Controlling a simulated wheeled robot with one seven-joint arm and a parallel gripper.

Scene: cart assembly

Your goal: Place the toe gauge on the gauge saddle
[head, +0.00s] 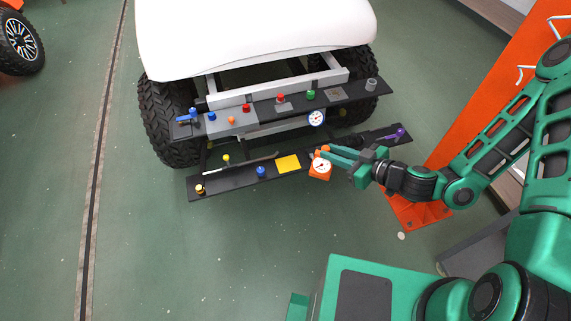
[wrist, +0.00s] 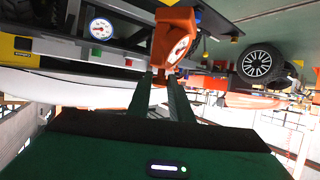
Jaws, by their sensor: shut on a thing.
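The toe gauge, taken to be the orange block with a white dial (head: 320,169), is held between the fingertips of my gripper (head: 326,154). It hangs just in front of the lower dark bar (head: 232,179), right of a yellow square plate (head: 288,164). In the wrist view the orange gauge (wrist: 172,35) sits tilted between the two green fingers (wrist: 162,78), its dial facing right. I cannot tell for sure which part is the gauge saddle; the fingers and gauge hide part of the lower bar.
Blue (head: 261,172), yellow and purple (head: 400,132) pieces stand on the lower bar. An orange post (head: 500,95) rises at right. The green floor in front is clear.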

